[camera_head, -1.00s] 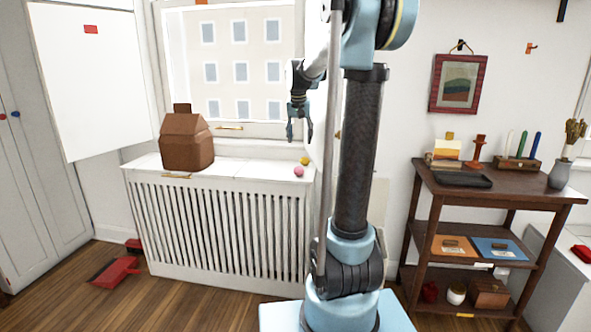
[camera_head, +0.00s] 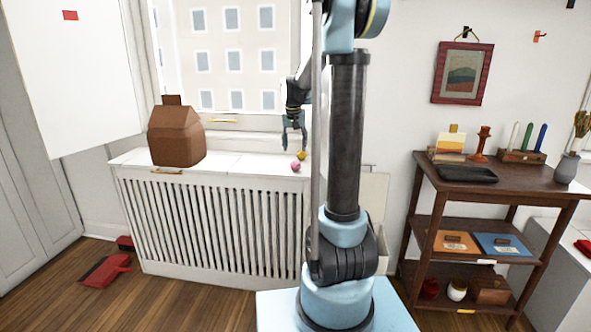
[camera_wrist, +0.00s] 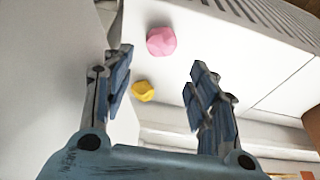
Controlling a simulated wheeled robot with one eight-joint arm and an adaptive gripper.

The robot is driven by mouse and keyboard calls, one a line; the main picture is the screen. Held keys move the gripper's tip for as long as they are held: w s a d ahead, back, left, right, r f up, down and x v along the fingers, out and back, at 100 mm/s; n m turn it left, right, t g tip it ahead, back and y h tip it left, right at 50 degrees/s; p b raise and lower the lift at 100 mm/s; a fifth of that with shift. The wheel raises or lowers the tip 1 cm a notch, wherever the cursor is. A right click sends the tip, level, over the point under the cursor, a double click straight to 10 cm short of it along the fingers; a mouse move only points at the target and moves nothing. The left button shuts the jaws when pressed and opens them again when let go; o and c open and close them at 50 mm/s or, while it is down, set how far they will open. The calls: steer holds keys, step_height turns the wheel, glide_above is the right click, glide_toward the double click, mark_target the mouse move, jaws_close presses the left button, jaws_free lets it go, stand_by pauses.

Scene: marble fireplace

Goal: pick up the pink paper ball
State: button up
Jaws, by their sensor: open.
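The pink paper ball (camera_head: 295,167) lies on the white top of the radiator cover (camera_head: 232,168), near its right end. My gripper (camera_head: 293,146) is above it, pointing down, open and empty. In the wrist view the pink paper ball (camera_wrist: 161,41) shows ahead of the fingertips, between their lines. My open gripper (camera_wrist: 160,75) has its two blue-grey fingers well apart there. The fingers do not appear to touch the ball.
A yellow ball (camera_head: 301,155) lies close to the pink one; it also shows in the wrist view (camera_wrist: 143,91). A brown house-shaped box (camera_head: 177,135) stands at the cover's left. A dark wooden shelf (camera_head: 425,200) stands at right. The cover's middle is clear.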

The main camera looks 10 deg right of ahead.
mark_target(296, 161)
steer(key=shift+x, duration=4.1)
steer(key=shift+s, duration=0.2)
steer(key=c, duration=0.5)
